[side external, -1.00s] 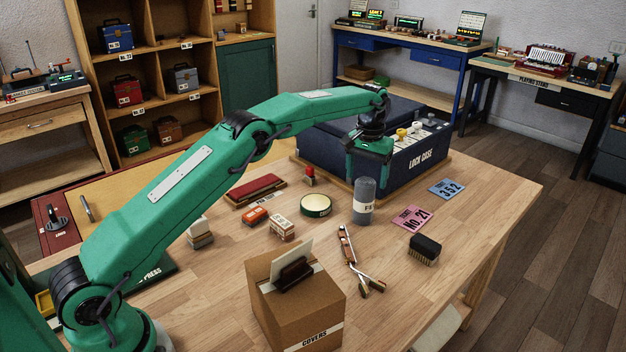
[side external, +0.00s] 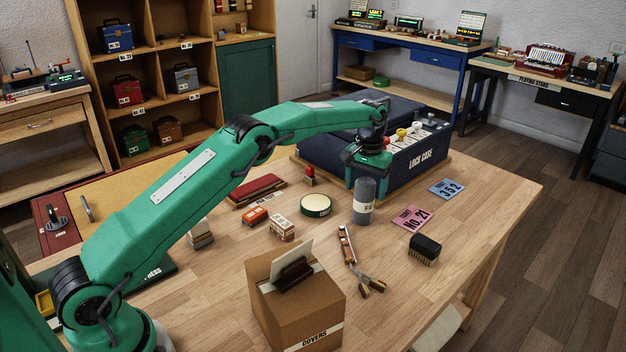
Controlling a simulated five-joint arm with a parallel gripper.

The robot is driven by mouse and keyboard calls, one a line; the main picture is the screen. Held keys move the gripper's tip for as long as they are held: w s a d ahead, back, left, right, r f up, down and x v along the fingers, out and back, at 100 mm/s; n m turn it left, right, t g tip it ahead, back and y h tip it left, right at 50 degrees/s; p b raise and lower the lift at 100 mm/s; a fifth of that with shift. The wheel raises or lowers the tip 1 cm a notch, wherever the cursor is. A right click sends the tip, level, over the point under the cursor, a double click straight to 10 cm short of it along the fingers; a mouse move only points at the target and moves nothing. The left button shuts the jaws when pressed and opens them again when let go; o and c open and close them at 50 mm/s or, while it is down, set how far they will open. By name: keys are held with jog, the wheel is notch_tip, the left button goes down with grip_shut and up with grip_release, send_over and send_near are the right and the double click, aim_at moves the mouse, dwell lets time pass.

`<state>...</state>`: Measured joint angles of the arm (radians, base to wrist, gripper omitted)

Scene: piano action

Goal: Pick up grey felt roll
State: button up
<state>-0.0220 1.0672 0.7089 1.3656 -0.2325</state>
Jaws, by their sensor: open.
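My gripper (side external: 368,173) is open, just above and behind the top of the roll in the picture. One finger shows at the left of the roll's top and the other at the right.
The dark blue lock case (side external: 400,165) stands close behind the roll. A round green-rimmed tin (side external: 316,206) is to its left. Pliers (side external: 362,278), a brush (side external: 424,249) and a pink ticket (side external: 412,218) lie nearby. A cardboard box (side external: 297,300) stands in front.

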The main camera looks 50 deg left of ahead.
aim_at(364, 198)
jog(key=shift+f, duration=2.25)
jog(key=c, duration=1.1)
jog(key=shift+r, duration=0.15)
jog(key=shift+r, duration=2.05)
jog(key=s+d+r, duration=0.2)
jog(key=d, duration=0.1)
jog(key=s+d+r, duration=0.2)
jog(key=d, duration=0.1)
jog(key=s+d+r, duration=0.1)
jog(key=d+r, duration=0.1)
jog(key=d, duration=0.2)
jog(key=shift+s+r, duration=0.35)
jog(key=shift+s, duration=0.05)
